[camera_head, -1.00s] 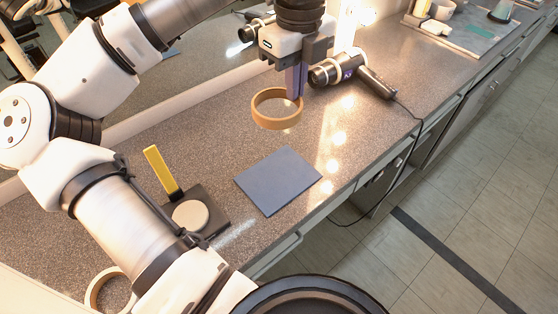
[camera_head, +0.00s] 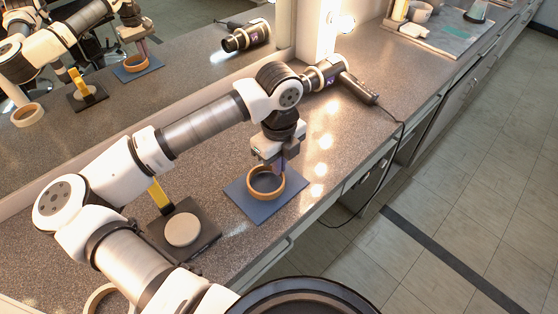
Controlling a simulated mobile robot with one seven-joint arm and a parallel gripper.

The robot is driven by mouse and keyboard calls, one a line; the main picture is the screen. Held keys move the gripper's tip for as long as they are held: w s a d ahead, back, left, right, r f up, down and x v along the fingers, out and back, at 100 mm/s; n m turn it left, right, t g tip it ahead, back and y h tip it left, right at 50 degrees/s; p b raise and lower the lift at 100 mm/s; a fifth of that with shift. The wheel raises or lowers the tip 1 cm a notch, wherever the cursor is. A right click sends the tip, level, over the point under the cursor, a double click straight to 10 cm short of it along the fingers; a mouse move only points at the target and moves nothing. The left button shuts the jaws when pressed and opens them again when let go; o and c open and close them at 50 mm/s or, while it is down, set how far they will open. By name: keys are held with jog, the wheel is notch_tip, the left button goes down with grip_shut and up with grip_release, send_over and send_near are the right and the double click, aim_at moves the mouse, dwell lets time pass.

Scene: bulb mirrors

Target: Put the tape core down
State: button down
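The tape core (camera_head: 265,198), a tan-orange ring, lies flat over the middle of the blue-grey square mat (camera_head: 262,213) and appears to rest on it. My gripper (camera_head: 280,167) points down at the ring's back right rim. Its purple-grey fingers straddle the rim and look shut on it. The wrist and the ring partly hide the fingertips, so the exact grip is hard to see.
A black stand (camera_head: 207,238) with a pale disc and yellow bar (camera_head: 160,196) is left of the mat. Another ring (camera_head: 101,298) lies at the lower left. A hair dryer (camera_head: 340,78) with a cord lies behind. A mirror (camera_head: 190,70) runs along the back.

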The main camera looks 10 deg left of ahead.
jog(key=shift+f+b, duration=0.3)
jog(key=c, duration=1.7)
grip_release()
jog(key=shift+r, duration=0.1)
notch_tip(320, 180, up, 12)
jog(key=shift+r+b, duration=0.15)
jog(key=shift+b, duration=0.3)
